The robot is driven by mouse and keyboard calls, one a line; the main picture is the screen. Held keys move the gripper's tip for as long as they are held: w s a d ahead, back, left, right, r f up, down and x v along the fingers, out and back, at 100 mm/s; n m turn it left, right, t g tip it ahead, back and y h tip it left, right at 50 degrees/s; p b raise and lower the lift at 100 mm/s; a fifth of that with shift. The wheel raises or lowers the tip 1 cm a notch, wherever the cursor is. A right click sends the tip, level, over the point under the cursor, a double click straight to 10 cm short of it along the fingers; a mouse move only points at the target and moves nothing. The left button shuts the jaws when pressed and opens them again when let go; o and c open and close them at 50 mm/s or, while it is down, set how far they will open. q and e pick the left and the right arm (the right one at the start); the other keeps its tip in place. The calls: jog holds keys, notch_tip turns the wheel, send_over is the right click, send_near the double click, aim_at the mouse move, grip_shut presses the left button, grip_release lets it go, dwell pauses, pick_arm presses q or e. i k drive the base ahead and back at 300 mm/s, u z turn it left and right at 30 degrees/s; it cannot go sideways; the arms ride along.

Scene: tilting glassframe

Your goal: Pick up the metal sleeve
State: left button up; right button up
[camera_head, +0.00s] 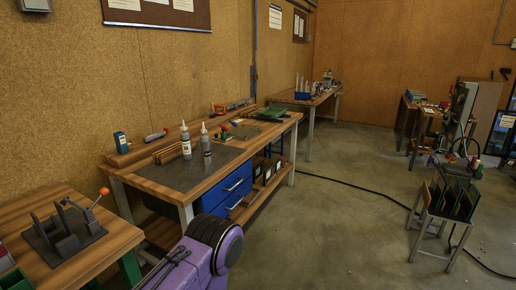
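I cannot make out a metal sleeve for certain in the head view; small items on the benches are too tiny to tell. Part of my purple arm shows at the bottom centre. No fingertips of either gripper show.
A wooden table (110,238) at the left bears a dark metal fixture (65,232) with an orange-knobbed lever. A far bench (300,99) stands behind. A rack of dark panels (452,200) stands at right. A black cable (350,187) crosses the open concrete floor.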

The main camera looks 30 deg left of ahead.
aim_at(205, 147)
jog(key=z, duration=0.05)
jog(key=i, duration=1.75)
jog(key=u, duration=0.85)
